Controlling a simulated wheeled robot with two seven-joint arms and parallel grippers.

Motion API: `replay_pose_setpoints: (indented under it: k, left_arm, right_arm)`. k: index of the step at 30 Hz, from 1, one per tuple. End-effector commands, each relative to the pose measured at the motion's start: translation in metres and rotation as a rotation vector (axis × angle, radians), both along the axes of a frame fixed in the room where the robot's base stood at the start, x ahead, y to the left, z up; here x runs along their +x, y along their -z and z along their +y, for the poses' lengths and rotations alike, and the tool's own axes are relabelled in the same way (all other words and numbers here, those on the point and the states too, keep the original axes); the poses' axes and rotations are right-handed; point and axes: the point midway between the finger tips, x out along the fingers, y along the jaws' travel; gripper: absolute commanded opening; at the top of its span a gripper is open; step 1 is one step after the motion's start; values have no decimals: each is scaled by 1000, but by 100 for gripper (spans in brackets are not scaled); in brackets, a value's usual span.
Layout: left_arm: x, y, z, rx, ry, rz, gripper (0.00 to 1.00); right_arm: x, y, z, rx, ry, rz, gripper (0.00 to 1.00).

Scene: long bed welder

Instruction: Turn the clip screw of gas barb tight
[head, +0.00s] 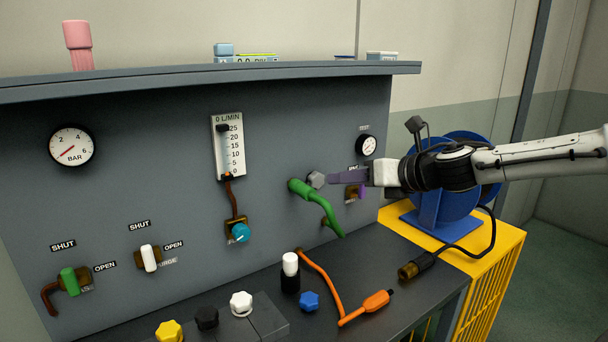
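A grey hexagonal knob (317,179), which looks like the clip screw, sits at the upper end of the green hose (303,189) on the grey panel. The green hose bends down to the right, and the barb under it is hidden. My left gripper is out of view.
A purple-handled valve (361,192) sits just below my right fingers, and a small gauge (367,145) above. A blue reel (447,205) stands on a yellow cage (503,244) under my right arm. The bench (365,262) holds an orange cable (322,270) and several coloured knobs.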

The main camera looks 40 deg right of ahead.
Motion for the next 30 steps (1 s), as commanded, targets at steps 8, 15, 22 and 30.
replay_pose_setpoints:
  k: [8, 15, 22, 30]
  left_arm:
    - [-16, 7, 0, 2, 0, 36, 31]
    - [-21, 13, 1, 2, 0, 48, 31]
    - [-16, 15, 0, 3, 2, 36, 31]
    - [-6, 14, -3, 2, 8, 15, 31]
  right_arm:
    - [20, 8, -2, -6, 1, 3, 40]
    - [43, 18, -2, -7, 1, 3, 40]
    - [62, 27, -3, -9, 2, 3, 40]
    - [84, 35, -3, -9, 4, 2, 40]
